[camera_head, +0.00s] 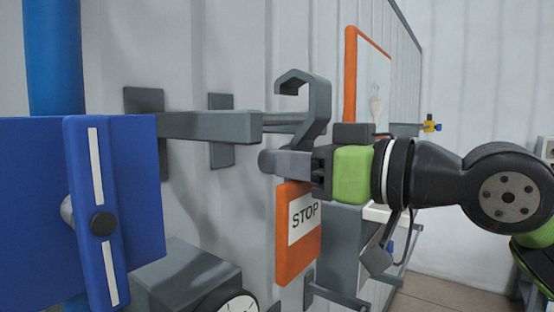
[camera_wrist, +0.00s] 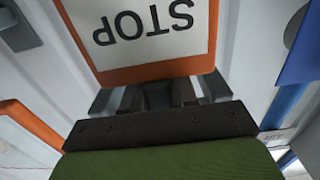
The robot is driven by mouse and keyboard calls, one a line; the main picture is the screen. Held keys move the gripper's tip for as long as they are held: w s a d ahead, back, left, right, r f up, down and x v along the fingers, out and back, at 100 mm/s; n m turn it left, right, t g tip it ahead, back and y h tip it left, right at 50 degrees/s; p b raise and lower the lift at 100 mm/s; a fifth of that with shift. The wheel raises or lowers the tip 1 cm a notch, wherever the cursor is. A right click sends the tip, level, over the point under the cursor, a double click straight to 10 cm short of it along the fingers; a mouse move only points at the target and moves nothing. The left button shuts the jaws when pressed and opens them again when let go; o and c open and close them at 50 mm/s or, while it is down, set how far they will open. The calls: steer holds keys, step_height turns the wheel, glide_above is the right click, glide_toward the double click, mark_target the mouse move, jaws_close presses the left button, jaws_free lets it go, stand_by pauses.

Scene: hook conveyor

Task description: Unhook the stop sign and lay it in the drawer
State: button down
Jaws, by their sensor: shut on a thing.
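The stop sign (camera_head: 297,235) is an orange plate with a white panel reading STOP. It hangs below my gripper (camera_head: 280,161), which is shut on its upper part. In the wrist view the sign (camera_wrist: 150,65) appears upside down, its orange edge at the fingers (camera_wrist: 160,97). A grey hook (camera_head: 321,105) at the end of a wall arm stands directly above the fingers. My gripper hides the sign's top, so I cannot tell whether it still touches the hook. I cannot clearly make out the drawer.
A blue panel (camera_head: 30,215) with a slotted blue bar (camera_head: 95,210) stands at the left. A grey box (camera_head: 185,280) with a round dial (camera_head: 238,303) is low in front. Behind the sign are a grey cabinet (camera_head: 345,245) and an orange-framed board (camera_head: 351,80).

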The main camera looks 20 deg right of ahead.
steer(key=v, duration=1.2)
stand_by(0.5)
